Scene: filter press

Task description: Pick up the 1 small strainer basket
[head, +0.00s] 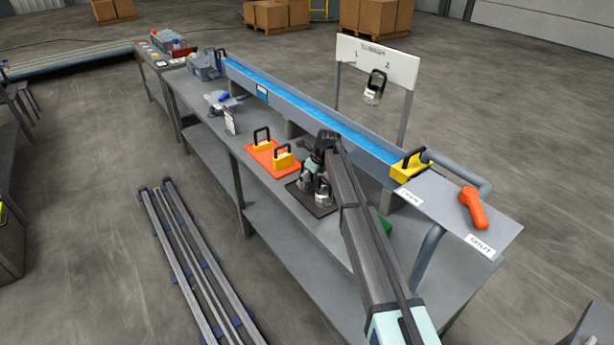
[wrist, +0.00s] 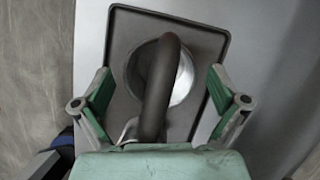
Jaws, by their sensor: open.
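A small metal strainer basket (head: 323,193) with a dark arched handle stands on a dark tray (head: 322,211) on the bench. In the wrist view, I look down on the round metal basket (wrist: 180,84), and its thick handle (wrist: 160,85) crosses the middle. My gripper (wrist: 162,98) is open, with one green-padded finger on each side of the handle and a gap to both. In the head view, my gripper (head: 312,170) is right at the basket, and my arm partly hides this spot. I cannot read a number on this basket.
Another basket (head: 374,92) with a black handle hangs under 2 on the white sign board (head: 377,59). An orange plate (head: 272,158) with yellow, black-handled pieces lies left of the tray. A blue channel (head: 300,108) runs behind. An orange lever (head: 473,208) is at right.

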